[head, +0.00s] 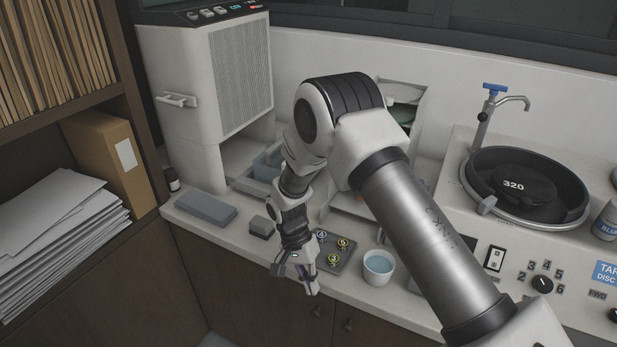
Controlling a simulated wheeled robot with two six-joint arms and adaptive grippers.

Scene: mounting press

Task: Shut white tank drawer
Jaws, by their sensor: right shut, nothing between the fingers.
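A tall white machine (186,62) with a grilled side stands at the back left. A white bar handle (177,100) is on its left face. Below its body is an open recess, with a pale blue, tray-like part (268,163) partly hidden by my right arm. I cannot tell for certain which part is the tank drawer, or how far out it stands. My right gripper (309,284) is shut and empty, pointing down over the front edge of the counter, right of and in front of the machine and apart from its handle. My left gripper is out of view.
Grey blocks (206,208) lie on the counter before the machine. A tray of numbered pieces (345,248) and a cup of blue liquid (378,267) stand beside my right gripper. A polishing unit (526,187) fills the right. Shelves with papers (60,222) border the left.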

